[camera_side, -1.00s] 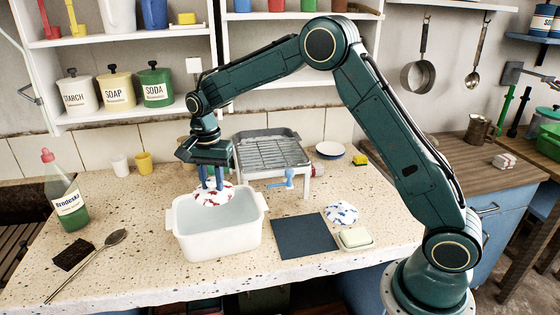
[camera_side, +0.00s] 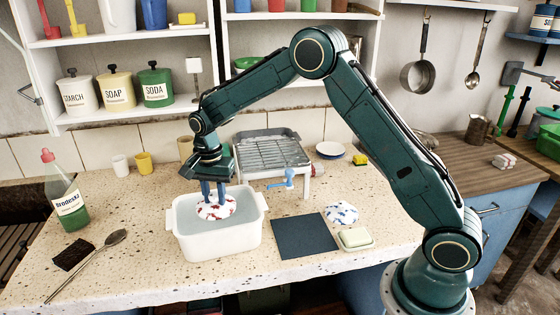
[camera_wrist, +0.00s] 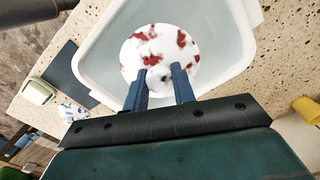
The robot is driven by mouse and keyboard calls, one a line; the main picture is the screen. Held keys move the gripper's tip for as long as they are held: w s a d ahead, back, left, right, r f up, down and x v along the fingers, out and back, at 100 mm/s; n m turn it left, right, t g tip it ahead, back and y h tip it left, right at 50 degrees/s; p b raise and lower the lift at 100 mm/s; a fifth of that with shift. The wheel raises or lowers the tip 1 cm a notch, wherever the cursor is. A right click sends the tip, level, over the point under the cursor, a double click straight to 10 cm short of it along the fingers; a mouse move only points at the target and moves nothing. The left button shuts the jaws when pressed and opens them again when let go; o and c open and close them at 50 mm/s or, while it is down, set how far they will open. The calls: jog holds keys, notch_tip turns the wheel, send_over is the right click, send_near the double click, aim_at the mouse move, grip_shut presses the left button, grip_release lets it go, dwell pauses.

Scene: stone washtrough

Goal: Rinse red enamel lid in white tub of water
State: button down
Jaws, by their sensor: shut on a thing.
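The red enamel lid (camera_side: 216,208) is white with red patches. My gripper (camera_side: 213,196) points down and is shut on its top, holding it inside the white tub (camera_side: 214,246). The tub holds pale water (camera_side: 240,212), and the lid seems to be at the water surface; how deep it sits I cannot tell. In the wrist view the lid (camera_wrist: 160,52) lies beyond my fingertips (camera_wrist: 160,80), inside the tub walls (camera_wrist: 95,62). The fingers hide part of the lid's knob.
A dark mat (camera_side: 304,236), a blue-patched lid (camera_side: 341,213) and a soap dish (camera_side: 355,238) lie right of the tub. A metal rack (camera_side: 270,150) stands behind. A green bottle (camera_side: 68,195) and a spoon (camera_side: 95,260) are at left.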

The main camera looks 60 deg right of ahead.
aim_at(216, 207)
jog(key=shift+f, duration=2.25)
jog(key=shift+r, duration=0.15)
jog(key=shift+r, duration=3.35)
jog(key=shift+r, duration=0.15)
jog(key=shift+r, duration=1.9)
jog(key=shift+d, duration=0.1)
